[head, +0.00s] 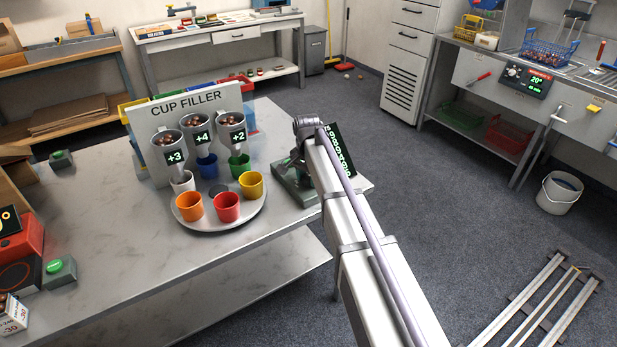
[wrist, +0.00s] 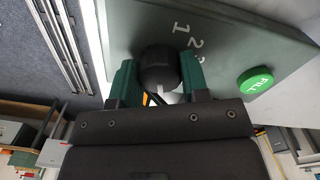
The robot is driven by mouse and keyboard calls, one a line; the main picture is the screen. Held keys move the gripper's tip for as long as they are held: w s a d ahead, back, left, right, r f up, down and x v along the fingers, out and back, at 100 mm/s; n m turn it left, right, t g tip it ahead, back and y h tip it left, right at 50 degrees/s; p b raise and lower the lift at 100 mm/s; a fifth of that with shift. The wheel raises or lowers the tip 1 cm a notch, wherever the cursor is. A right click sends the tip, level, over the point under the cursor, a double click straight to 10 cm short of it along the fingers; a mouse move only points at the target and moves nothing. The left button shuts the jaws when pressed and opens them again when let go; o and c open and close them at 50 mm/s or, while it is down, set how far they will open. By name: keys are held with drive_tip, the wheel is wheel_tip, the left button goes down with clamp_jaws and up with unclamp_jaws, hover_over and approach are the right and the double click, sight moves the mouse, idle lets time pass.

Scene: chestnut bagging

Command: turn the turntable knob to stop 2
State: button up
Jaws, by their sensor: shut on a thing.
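The black turntable knob (wrist: 158,68) stands on a green control box (wrist: 225,35) with the white stop marks 1, 2 and a partly hidden 3 beside it. My gripper (wrist: 158,76) is shut on the knob, one green finger on each side. Which stop the knob points at, I cannot tell. In the head view my arm partly covers the control box (head: 294,190) at the table's right end. The round turntable (head: 208,226) carries orange (head: 189,207), red (head: 227,208), yellow (head: 251,185), white, blue and green cups.
The cup filler panel (head: 160,112) stands behind the turntable with chestnut-filled funnels marked +3, +4 and +2. A green FILL button (wrist: 254,81) sits on the control box near the knob. A dark display stands close to my arm.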

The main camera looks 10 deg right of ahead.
drive_tip(key=n, duration=0.5)
drive_tip(key=shift+n, duration=0.3)
drive_tip(key=n, duration=1.1)
drive_tip(key=shift+n, duration=0.4)
drive_tip(key=n, duration=0.5)
drive_tip(key=shift+n, duration=0.4)
drive_tip(key=o, duration=0.9)
